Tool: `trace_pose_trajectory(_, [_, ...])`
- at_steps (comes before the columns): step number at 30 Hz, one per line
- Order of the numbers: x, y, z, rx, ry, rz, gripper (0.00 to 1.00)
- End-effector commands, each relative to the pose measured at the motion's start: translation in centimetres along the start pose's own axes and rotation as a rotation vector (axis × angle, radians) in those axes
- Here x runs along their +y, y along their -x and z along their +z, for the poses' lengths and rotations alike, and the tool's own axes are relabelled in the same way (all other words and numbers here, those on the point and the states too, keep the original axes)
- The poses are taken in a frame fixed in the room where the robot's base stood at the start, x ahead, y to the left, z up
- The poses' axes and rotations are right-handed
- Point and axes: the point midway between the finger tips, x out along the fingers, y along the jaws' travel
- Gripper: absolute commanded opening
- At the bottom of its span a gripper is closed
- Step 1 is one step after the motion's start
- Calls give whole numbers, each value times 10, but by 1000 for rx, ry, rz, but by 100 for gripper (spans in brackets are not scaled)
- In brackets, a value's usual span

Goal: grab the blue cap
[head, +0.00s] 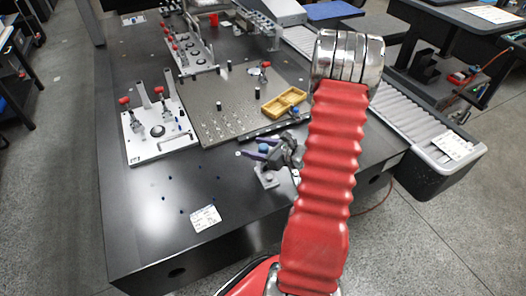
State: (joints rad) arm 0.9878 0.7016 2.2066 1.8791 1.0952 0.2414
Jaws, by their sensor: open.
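A small round blue cap (263,148) shows near the front edge of the metal fixture plate, on the dark table. My gripper (258,149) comes down from behind my red arm and its purple-tinted fingers are open close around the cap. At this size I cannot tell whether the fingers touch it. Part of my wrist is hidden behind the red arm. A second small blue piece (294,112) shows just in front of the yellow tray, beside my arm.
A yellow divided tray (284,102) and black posts stand on the metal fixture plate (205,120). A white plate with red-tipped clamps (150,146) is at left. A white label (205,218) lies on the dark table (150,230), whose front left is mostly clear. A roller conveyor (405,108) runs at right.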

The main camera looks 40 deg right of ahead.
Motion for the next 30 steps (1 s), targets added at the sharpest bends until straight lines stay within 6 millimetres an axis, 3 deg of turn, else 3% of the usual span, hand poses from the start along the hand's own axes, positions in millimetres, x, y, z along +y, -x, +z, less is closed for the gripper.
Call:
trace_pose_trajectory(17, [0,-1,0,0,-1,-1,51])
trace_pose_trajectory(30, [0,-1,0,0,-1,-1,20])
